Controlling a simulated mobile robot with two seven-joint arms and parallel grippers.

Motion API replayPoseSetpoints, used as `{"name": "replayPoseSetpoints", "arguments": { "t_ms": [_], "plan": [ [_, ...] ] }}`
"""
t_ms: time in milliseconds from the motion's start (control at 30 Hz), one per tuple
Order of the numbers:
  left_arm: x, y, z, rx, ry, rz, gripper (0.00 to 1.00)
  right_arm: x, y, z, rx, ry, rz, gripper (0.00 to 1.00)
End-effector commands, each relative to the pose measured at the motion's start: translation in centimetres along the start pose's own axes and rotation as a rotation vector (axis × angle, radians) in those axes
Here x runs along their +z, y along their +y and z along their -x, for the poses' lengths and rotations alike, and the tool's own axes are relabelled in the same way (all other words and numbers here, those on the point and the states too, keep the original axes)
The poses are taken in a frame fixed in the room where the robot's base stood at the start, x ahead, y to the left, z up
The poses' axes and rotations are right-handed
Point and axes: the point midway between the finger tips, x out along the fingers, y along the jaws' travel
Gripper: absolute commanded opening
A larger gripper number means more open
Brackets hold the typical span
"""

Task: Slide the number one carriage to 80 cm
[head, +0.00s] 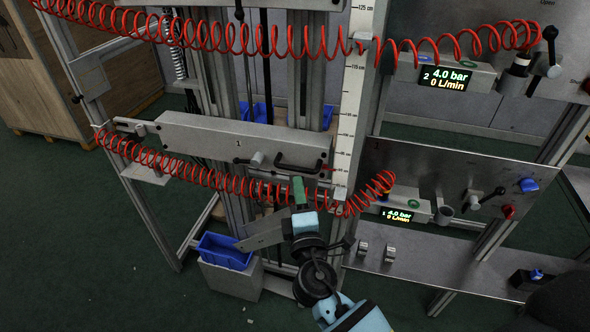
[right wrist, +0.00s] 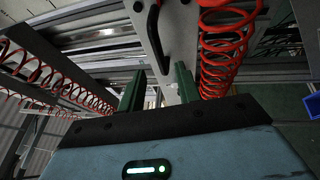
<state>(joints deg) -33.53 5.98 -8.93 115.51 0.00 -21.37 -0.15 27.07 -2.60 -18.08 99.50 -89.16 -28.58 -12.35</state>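The number one carriage (head: 215,138) is a long grey plate marked 1 across the vertical rails. Its black bar handle (head: 300,163) is near its right end; a small lever with a light knob is left of the handle. The scale (head: 349,115) runs upright just right of the carriage; the marking at the carriage's level is too small to read. My right gripper (head: 299,190), with green fingers, is just below the handle. In the right wrist view my right gripper (right wrist: 159,88) is open and empty, with the handle (right wrist: 153,36) ahead, beyond the fingertips. My left gripper is out of view.
Red coiled hoses (head: 205,178) hang below the carriage and above it, close to my right gripper. A panel with a 4.0 bar display (head: 397,214) is at the right. A blue bin (head: 225,251) is at the lower left. Green floor lies open at the left.

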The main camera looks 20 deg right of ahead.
Motion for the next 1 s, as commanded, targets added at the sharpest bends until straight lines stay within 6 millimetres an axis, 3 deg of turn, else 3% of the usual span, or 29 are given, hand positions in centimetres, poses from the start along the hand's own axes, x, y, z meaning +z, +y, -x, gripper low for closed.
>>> {"name": "replayPoseSetpoints", "arguments": {
  "t_ms": [300,500,900,1000],
  "plan": [
    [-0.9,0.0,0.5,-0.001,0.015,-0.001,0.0,0.1,0.2,-4.6,0.002,-0.001,0.001,0.34],
    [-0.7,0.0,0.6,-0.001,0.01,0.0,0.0,0.0,0.1,-6.7,0.001,0.0,0.001,0.34],
    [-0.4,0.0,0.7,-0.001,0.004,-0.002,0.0,0.1,0.0,-7.3,-0.001,0.0,-0.001,0.34],
    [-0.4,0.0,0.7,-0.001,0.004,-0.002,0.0,0.1,0.0,-7.3,-0.001,0.0,-0.001,0.21]
  ]
}}
